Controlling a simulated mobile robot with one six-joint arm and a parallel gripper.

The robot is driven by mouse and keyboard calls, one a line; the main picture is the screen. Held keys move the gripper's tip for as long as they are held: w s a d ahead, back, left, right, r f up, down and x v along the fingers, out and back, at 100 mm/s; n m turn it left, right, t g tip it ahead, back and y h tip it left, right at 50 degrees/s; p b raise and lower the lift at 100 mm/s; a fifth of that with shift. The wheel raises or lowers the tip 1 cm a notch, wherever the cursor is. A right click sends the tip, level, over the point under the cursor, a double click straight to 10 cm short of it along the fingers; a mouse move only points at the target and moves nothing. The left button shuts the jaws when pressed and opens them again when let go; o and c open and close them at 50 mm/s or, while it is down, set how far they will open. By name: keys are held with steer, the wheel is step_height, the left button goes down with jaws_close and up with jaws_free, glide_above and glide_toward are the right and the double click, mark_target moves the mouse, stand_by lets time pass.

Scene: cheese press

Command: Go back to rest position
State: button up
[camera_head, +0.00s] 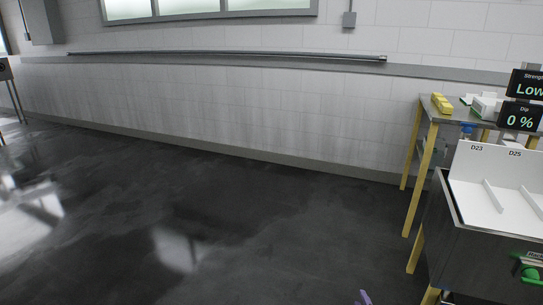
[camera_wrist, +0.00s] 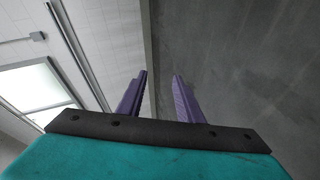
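My gripper (camera_wrist: 158,98) shows in the wrist view with two purple fingers standing apart and nothing between them. Beyond the fingers are the pale wall and the dark floor. In the head view only a small purple tip of my gripper (camera_head: 365,297) shows at the bottom edge, over the floor. The rest of my arm is out of that view.
A steel basin with a white divided insert (camera_head: 490,205) stands at the right on yellow legs. Behind it is a table (camera_head: 452,108) with yellow blocks (camera_head: 441,103) and display panels (camera_head: 520,115). The dark floor (camera_head: 200,220) at the middle and left is clear up to the wall.

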steer(key=s+a+f+m+g+p, duration=0.3)
steer(key=s+a+g+p, duration=0.1)
steer(key=s+a+p, duration=0.2)
steer(key=s+a+f+m+g+p, duration=0.2)
steer(key=s+a+m+g+p, duration=0.1)
steer(key=s+a+g+p, duration=0.25)
steer(key=s+a+m+g, duration=0.1)
steer(key=s+m+g, duration=0.1)
steer(key=s, duration=0.6)
steer(key=s+a+m+g+p, duration=0.1)
steer(key=s+a+m+g, duration=0.1)
steer(key=s+g, duration=0.3)
steer(key=s+a+m+g+y, duration=0.1)
steer(key=s+m+g, duration=0.2)
steer(key=s, duration=0.8)
steer(key=shift+s+a+m, duration=0.3)
steer(key=shift+s+m, duration=0.1)
steer(key=shift+m, duration=0.2)
steer(key=shift+g, duration=0.25)
